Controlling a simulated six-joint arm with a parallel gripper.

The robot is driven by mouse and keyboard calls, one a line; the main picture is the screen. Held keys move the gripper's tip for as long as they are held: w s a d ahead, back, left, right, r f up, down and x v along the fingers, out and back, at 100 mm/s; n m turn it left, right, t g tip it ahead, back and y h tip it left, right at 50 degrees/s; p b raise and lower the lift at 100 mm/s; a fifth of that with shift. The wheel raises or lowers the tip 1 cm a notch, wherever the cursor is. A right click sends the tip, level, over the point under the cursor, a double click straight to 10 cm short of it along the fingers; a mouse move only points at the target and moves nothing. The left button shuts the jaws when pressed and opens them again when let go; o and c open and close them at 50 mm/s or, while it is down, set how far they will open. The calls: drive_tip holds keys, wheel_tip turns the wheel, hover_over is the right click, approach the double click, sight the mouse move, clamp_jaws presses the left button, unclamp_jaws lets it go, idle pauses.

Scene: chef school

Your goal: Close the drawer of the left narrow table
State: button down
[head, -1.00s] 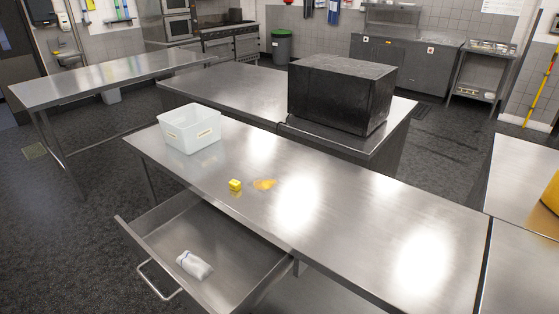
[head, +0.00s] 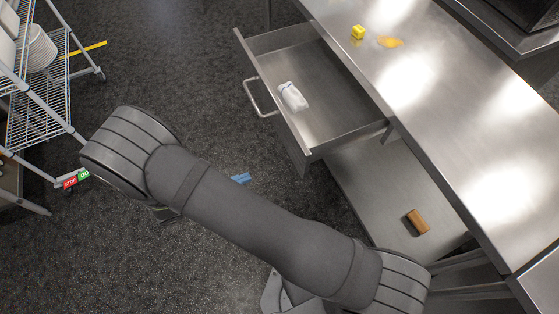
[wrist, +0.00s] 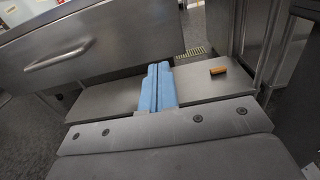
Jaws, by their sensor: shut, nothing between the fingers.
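The steel table (head: 440,110) has its drawer (head: 330,115) pulled out, with a white rolled cloth (head: 292,96) lying in it. The bar handle (head: 262,100) is on the drawer's front. In the wrist view, the drawer front (wrist: 110,40) and its handle (wrist: 60,56) fill the upper left. My gripper (wrist: 157,88) shows two blue fingers pressed together with nothing between them, to the right of the handle and apart from it. In the head view, only a blue bit of my gripper (head: 241,178) shows past my arm, in front of the drawer; the rest is hidden.
A yellow cube (head: 358,32) and an orange-yellow patch (head: 390,42) are on the tabletop. A brown block (head: 417,222) lies on the table's lower shelf (head: 370,190). A wire rack (head: 40,110) stands at the left. The floor between rack and drawer is open.

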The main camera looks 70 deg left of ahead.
approach(329, 145)
drive_tip(key=s+f, duration=0.1)
drive_tip(key=s+a+f, duration=0.1)
drive_tip(key=shift+s+f, duration=0.25)
drive_tip(key=shift+s, duration=0.1)
drive_tip(key=w, duration=2.6)
drive_tip(key=shift+w, duration=0.95)
drive_tip(key=shift+a+r, duration=0.1)
drive_tip(key=s, duration=1.4)
drive_tip(key=shift+s, duration=0.3)
drive_tip(key=shift+w, duration=0.15)
